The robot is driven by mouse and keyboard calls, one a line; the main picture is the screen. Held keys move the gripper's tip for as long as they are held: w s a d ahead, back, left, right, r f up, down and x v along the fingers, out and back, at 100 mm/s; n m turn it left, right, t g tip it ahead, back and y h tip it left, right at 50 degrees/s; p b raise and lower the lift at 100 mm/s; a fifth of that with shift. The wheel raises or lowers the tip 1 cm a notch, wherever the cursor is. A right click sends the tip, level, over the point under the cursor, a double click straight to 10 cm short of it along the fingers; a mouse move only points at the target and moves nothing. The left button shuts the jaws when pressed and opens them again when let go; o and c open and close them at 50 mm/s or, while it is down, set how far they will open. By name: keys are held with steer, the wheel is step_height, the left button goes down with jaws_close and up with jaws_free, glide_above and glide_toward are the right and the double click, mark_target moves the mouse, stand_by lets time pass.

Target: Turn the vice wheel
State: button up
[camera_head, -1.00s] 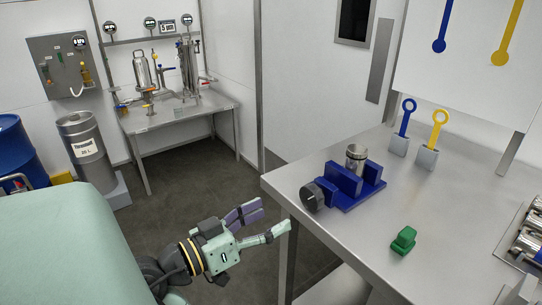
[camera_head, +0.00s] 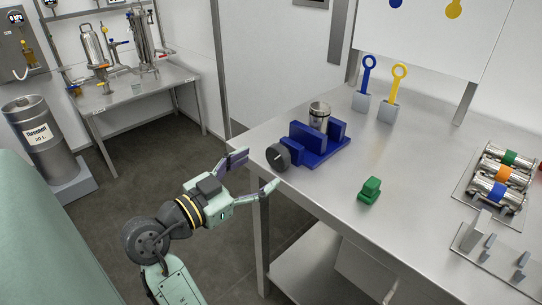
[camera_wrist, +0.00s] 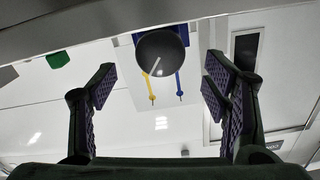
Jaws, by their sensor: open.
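The blue vice (camera_head: 318,144) stands on the steel table near its left edge, with a metal cylinder (camera_head: 319,117) upright between its jaws. Its black wheel (camera_head: 278,157) faces left, toward my gripper. My gripper (camera_head: 253,173) is open and empty, just off the table edge and a little short of the wheel, with its fingers pointing at it. In the wrist view the wheel (camera_wrist: 161,52) is a dark disc with a pale line, centred between the spread fingers and beyond their tips. Neither finger visibly touches it.
A green block (camera_head: 369,190) sits on the steel table (camera_head: 330,190) right of the vice. Blue (camera_head: 366,82) and yellow (camera_head: 394,90) ring-topped tools stand in holders behind. A rack of banded metal cylinders (camera_head: 500,180) is at the right.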

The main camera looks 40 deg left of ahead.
mark_target(274, 160)
steer(key=w+p, duration=0.1)
steer(key=w, duration=0.4)
steer(key=shift+d, duration=0.15)
steer(key=c, duration=1.2)
steer(key=shift+o, duration=0.2)
steer(key=n+p, duration=0.2)
steer(key=n, duration=0.3)
steer(key=shift+r, duration=0.1)
steer(key=shift+n, duration=0.5)
steer(key=shift+f+n, duration=0.2)
steer(key=shift+n, duration=0.1)
